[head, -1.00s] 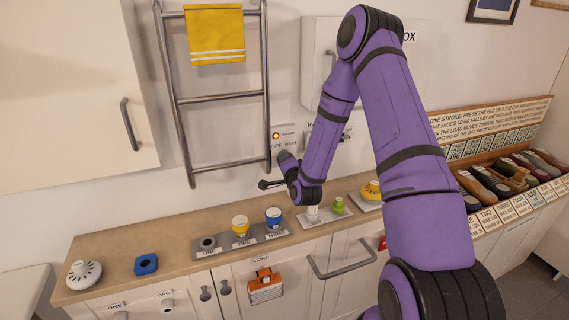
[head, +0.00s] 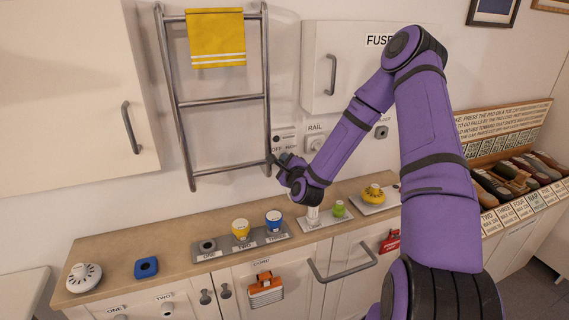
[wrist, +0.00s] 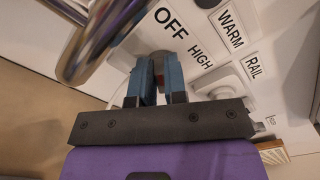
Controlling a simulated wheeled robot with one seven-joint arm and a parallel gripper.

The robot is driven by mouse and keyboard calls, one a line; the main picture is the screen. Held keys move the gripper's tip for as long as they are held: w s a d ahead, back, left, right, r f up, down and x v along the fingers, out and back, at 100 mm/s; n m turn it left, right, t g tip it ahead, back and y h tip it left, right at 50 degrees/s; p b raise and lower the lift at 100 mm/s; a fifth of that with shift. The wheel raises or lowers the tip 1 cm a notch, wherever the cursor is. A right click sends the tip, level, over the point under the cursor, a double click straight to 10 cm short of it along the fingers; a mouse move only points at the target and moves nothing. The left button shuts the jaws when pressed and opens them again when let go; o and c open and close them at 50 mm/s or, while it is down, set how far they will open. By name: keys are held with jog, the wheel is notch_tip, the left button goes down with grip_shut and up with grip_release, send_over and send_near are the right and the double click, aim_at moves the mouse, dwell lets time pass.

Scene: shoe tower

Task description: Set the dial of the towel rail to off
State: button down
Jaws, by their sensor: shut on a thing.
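The towel rail (head: 221,97) is a grey metal ladder on the wall with a yellow towel (head: 216,38) over its upper part. Its dial plate (wrist: 190,50) is white, with OFF, HIGH and WARM labels. In the head view my gripper (head: 275,164) is at this plate, right of the rail's lower end. In the wrist view my gripper (wrist: 157,82) has its blue fingers closed on the dial, beneath the OFF and HIGH labels. The fingers hide most of the dial, so I cannot read its pointer.
A separate white control (head: 316,145) under a RAIL label is right of the plate. A rail tube (wrist: 95,45) passes close to my fingers. The counter below holds yellow and blue cups (head: 241,229) and a blue block (head: 146,266).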

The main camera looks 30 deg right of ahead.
jog(key=shift+d+m, duration=0.1)
jog(key=shift+m, duration=1)
jog(key=c, duration=1.2)
grip_release()
jog(key=shift+r, duration=0.1)
jog(key=shift+o, duration=0.2)
jog(key=shift+s, duration=0.15)
jog(key=s+a, duration=0.1)
jog(key=s, duration=0.9)
jog(key=shift+s+a, duration=0.2)
jog(key=shift+a, duration=0.2)
